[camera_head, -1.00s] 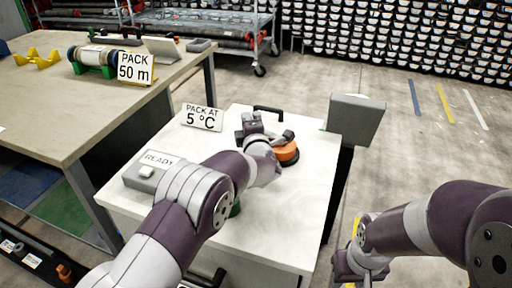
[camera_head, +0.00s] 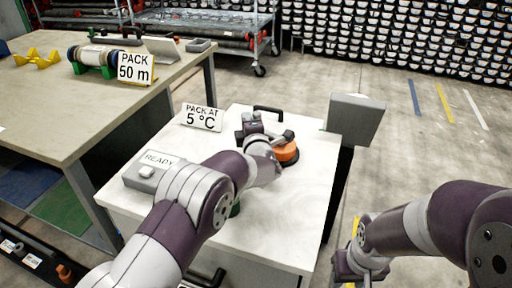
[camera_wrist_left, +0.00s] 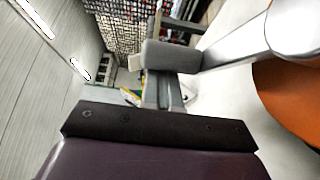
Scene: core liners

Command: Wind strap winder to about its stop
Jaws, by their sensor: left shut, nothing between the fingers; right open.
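The strap winder (camera_head: 287,154) is an orange disc with a grey crank arm across its top, on the white-topped cabinet. It also shows in the left wrist view as an orange disc (camera_wrist_left: 290,95) at the right edge, with a pale crank arm (camera_wrist_left: 240,43) above it. My left gripper (camera_head: 250,122) is shut with nothing between its fingers, beside the winder on its left and far side. Whether it touches the crank, I cannot tell. My left forearm and wrist hide part of the winder's near left. My right gripper (camera_head: 361,268) is open and empty, right of the cabinet.
A workbench (camera_head: 60,120) lies to the left.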

